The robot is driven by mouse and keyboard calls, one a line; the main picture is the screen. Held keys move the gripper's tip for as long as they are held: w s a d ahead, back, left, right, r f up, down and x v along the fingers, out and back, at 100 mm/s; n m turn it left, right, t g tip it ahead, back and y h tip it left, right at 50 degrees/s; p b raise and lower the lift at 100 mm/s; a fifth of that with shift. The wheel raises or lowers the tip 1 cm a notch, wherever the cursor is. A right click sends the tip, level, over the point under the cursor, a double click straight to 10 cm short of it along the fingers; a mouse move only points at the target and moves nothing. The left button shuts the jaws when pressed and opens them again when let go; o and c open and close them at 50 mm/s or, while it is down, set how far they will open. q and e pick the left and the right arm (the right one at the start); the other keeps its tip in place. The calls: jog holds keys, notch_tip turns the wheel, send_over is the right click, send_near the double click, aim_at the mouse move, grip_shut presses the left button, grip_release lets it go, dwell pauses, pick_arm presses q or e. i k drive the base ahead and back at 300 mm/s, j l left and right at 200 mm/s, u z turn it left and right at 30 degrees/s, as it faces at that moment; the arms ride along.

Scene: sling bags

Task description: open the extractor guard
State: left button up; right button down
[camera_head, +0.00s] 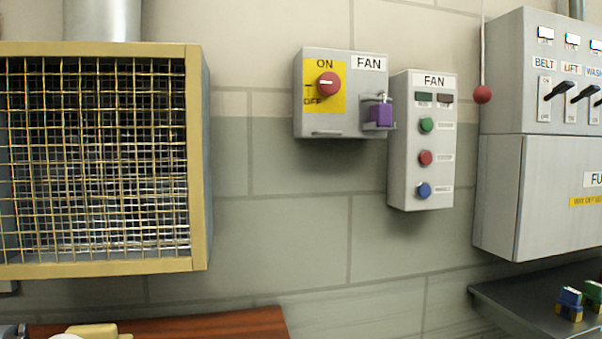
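The extractor guard is a yellow-framed wire mesh (192,160) at the left, lying flat against the front of a grey box housing (207,165). It looks shut, and its left edge is cut off by the picture. Dark space and a second, paler mesh pattern show behind the wires. A grey FAN switch box (362,95) is to its right, with a red rotary knob (328,84) on a yellow ON/OFF plate. The knob's exact setting is hard to read. A purple padlock (381,115) hangs at a metal hasp on the box's right side. Neither gripper is visible.
A FAN button box (422,140) has green, red and blue buttons. A grey panel (545,170) with levers is at the right, beside a hanging red ball (482,94). Small coloured padlocks (569,304) sit on a dark shelf (515,308). A brown wooden top (220,325) is below.

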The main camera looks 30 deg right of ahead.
aim_at(191, 54)
jog(key=k+j+u, duration=0.3)
jog(key=u, duration=0.2)
jog(key=k+j+u, duration=0.25)
jog(key=j+u, duration=0.25)
